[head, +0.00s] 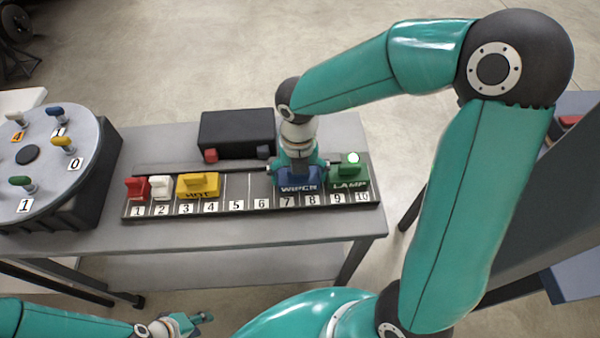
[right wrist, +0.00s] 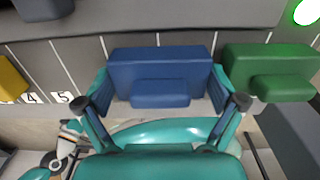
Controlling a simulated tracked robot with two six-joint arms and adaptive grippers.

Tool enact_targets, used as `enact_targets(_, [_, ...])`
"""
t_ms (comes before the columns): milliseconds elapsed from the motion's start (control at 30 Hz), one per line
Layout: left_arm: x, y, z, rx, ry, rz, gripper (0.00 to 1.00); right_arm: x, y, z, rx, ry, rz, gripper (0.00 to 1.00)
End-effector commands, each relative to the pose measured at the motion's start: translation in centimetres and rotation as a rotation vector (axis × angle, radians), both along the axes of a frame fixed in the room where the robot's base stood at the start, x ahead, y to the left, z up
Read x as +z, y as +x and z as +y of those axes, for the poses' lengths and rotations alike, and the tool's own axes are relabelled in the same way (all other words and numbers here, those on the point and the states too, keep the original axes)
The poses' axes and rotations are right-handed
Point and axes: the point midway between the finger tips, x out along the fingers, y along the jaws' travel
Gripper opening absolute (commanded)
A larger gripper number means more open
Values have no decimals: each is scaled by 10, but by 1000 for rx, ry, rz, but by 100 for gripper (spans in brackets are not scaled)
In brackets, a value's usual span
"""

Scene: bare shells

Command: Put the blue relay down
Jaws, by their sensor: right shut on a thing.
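The blue relay (head: 298,185), marked WIPER, is at slots 7 and 8 of the numbered rail (head: 240,206). My right gripper (head: 297,172) comes down on it from above and is shut on it. In the right wrist view the blue relay (right wrist: 160,75) sits between the two fingers (right wrist: 162,95). It looks level and in line with the slots; I cannot tell whether it bears on the rail. My left gripper (head: 190,321) is low at the bottom left, away from the rail; its jaw opening is too small to tell.
A green LAMP relay (head: 350,170) with a lit top is just right, at slots 9 and 10. Red (head: 137,188), white (head: 161,187) and yellow (head: 198,185) relays fill slots 1 to 4. Slots 5 and 6 are bare. A black box (head: 237,132) stands behind; a round dial (head: 45,150) is left.

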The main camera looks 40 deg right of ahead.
Motion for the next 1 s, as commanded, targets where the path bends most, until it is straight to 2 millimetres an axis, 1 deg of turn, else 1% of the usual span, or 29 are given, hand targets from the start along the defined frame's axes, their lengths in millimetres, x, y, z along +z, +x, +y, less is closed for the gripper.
enact_targets(100, [-2, 0, 0, 0, 0, 0, 40, -3, 0, 0, 0, 0, 0, 55])
enact_targets(133, [-2, 0, 0, 0, 0, 0, 40, -3, 0, 0, 0, 0, 0, 97])
enact_targets(167, [-1, 0, 0, 0, 0, 0, 40, -2, 0, 0, 0, 0, 0, 100])
enact_targets(467, [-1, 0, 0, 0, 0, 0, 40, -2, 0, 0, 0, 0, 0, 100])
enact_targets(633, [2, 0, 0, 0, 0, 0, 40, 8, 1, -1, -1, -1, -3, 100])
enact_targets(767, [5, 0, 0, 0, 0, 0, 40, 26, 1, -1, -1, -1, -5, 100])
enact_targets(1000, [11, 0, 0, 0, 0, 0, 40, 76, 1, -1, -2, -1, -7, 100])
